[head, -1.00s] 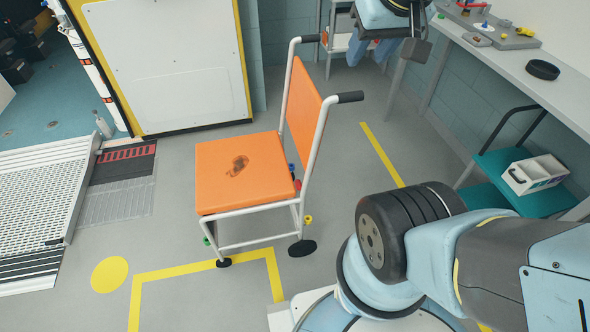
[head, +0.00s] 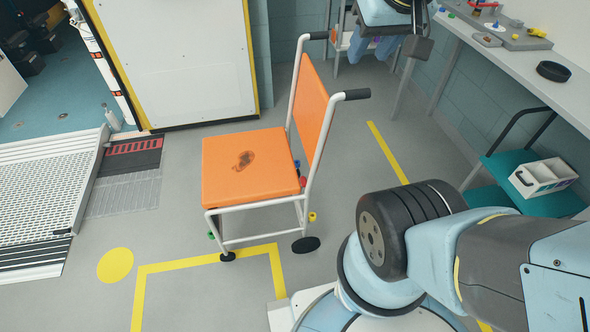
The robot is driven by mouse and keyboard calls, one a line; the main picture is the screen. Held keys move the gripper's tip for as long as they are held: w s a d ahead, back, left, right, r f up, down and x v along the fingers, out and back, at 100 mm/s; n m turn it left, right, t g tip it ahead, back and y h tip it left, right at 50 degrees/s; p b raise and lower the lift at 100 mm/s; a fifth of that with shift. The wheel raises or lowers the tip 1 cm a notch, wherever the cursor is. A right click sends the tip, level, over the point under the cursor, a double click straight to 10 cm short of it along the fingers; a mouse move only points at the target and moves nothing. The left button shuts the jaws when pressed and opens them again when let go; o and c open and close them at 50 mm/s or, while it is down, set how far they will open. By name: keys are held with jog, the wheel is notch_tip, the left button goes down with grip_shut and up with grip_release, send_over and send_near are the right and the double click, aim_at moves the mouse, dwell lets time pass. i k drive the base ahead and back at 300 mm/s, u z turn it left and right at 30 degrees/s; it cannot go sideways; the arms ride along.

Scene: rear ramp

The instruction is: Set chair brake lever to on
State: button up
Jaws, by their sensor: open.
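The orange chair (head: 245,165) with a white tube frame stands on the grey floor, upright, with a dark stain on its seat. A small red part (head: 302,181) and a small blue part (head: 297,164) show beside its back post; I cannot tell which, if either, is the brake lever, nor its setting.
A workbench (head: 500,55) with small parts and a black ring (head: 553,71) runs along the right wall. A teal chair (head: 490,168) holding a white caddy (head: 543,176) stands below it. A metal ramp (head: 45,190) lies left. Floor around the orange chair is mostly clear.

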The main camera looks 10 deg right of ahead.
aim_at(304, 179)
jog(key=u, duration=0.8)
jog(key=k, duration=1.9)
jog(key=z, duration=0.5)
jog(key=i, duration=1)
